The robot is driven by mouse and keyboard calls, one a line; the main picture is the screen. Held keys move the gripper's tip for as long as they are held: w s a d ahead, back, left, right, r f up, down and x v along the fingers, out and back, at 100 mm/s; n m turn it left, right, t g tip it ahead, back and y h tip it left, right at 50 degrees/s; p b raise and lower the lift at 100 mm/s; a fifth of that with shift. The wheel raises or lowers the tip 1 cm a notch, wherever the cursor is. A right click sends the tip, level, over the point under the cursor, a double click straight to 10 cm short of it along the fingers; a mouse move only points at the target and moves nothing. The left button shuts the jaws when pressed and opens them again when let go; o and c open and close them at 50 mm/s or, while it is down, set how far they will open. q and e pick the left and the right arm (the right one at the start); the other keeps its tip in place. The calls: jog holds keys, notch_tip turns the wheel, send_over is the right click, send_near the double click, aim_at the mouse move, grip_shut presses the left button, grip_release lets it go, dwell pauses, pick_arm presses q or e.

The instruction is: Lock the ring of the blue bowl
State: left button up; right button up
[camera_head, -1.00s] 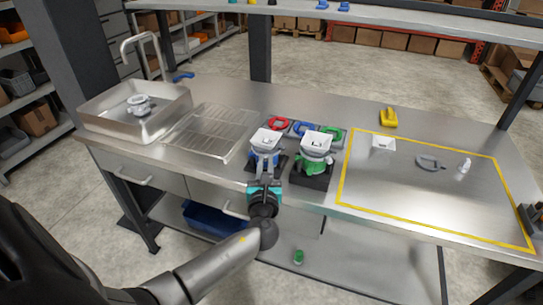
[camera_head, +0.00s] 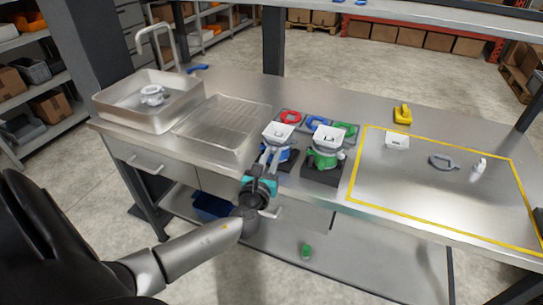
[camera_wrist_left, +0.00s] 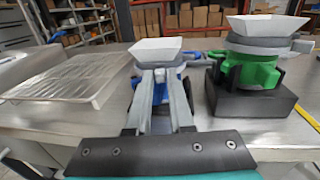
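The blue bowl unit (camera_head: 279,133) stands on the bench, a white square hopper above a blue ring (camera_head: 286,154). It also shows in the left wrist view, with its white hopper (camera_wrist_left: 158,50) above blue parts (camera_wrist_left: 158,92). My left gripper (camera_head: 269,156) is at the front of the blue unit, its two grey fingers reaching toward the ring. In the left wrist view the fingers (camera_wrist_left: 160,88) stand apart with blue between them. They hide much of the ring; contact cannot be told. My right gripper is not in view.
A green unit (camera_head: 325,158) on a black block stands close to the right. Red (camera_head: 290,117), blue (camera_head: 316,122) and green (camera_head: 345,130) rings lie behind. A sink (camera_head: 150,108) and drainboard (camera_head: 222,125) are at left.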

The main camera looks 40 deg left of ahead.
pick_arm(q)
jog(key=shift+o, duration=0.5)
jog(key=v, duration=1.5)
jog(key=shift+d, duration=0.1)
jog(key=s+f+n+g+h, duration=0.1)
jog(key=s+f+n+g, duration=0.25)
jog(key=f, duration=0.55)
jog(key=s+a+f+n+g+b, duration=0.1)
jog(key=s+f+n+g, duration=0.25)
jog(key=f, duration=0.65)
jog(key=s+f+n+g+h, duration=0.15)
jog(key=f+n, duration=0.25)
jog(key=f, duration=0.5)
jog(key=s+d+f+n+g+h, duration=0.1)
jog(key=s+d+f+n+g, duration=0.1)
jog(key=s+d+f+n, duration=0.2)
jog(key=s+d+f+n+g+h+b, duration=0.1)
jog(key=s+d+f+n+g, duration=0.2)
jog(key=s+f+n, duration=0.5)
jog(key=s+d+f+n+g+h+b, duration=0.1)
jog(key=s+d+f+n, duration=0.4)
jog(key=s, duration=0.5)
jog(key=shift+f+n+g+h, duration=0.4)
jog(key=shift+n+g+h, duration=0.05)
jog(key=shift+n+g, duration=0.25)
